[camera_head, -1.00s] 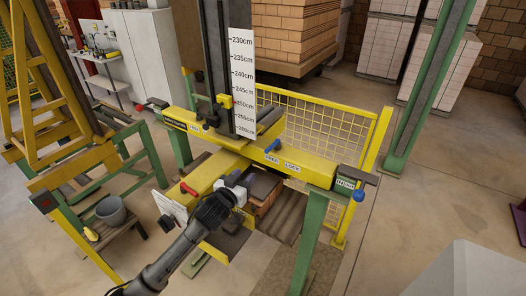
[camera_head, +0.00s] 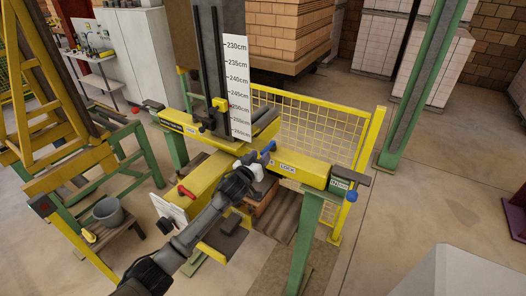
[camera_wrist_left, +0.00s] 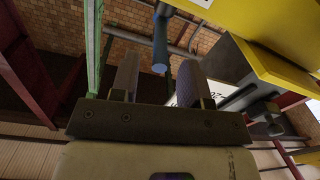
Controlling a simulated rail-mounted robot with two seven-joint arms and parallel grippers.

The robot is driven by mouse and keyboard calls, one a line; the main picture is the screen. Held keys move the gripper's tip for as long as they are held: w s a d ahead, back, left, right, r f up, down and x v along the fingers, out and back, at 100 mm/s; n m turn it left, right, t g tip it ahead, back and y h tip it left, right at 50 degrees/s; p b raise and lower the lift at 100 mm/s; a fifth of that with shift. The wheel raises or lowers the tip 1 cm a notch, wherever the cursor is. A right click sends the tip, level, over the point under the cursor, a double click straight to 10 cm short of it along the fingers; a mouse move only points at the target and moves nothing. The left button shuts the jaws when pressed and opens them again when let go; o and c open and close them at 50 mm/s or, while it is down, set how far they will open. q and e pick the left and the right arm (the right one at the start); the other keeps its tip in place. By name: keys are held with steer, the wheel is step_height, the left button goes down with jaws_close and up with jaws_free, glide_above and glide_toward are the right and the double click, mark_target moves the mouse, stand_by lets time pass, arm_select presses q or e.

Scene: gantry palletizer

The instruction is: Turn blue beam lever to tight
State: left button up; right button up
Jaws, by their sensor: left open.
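The blue beam lever (camera_head: 268,146) sticks out of the front face of the yellow cross beam (camera_head: 310,172), just left of the LOCK label (camera_head: 287,167). The FREE label is hidden behind my gripper. My left gripper (camera_head: 261,164) is open, right in front of and slightly below the lever in the head view. In the left wrist view the blue lever (camera_wrist_left: 160,48) lies beyond and between the two fingers (camera_wrist_left: 157,78), with no clear contact. My right gripper is in neither view.
A red lever (camera_head: 186,193) sits on the nearer yellow arm. A blue knob (camera_head: 351,196) hangs at the beam's right end. A yellow mesh fence (camera_head: 320,130) stands behind. A height scale (camera_head: 237,85) rises above the beam. Open floor lies to the right.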

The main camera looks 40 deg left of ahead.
arm_select(q)
steer(key=shift+w+a, duration=0.25)
steer(key=shift+w, duration=1.05)
jaws_close()
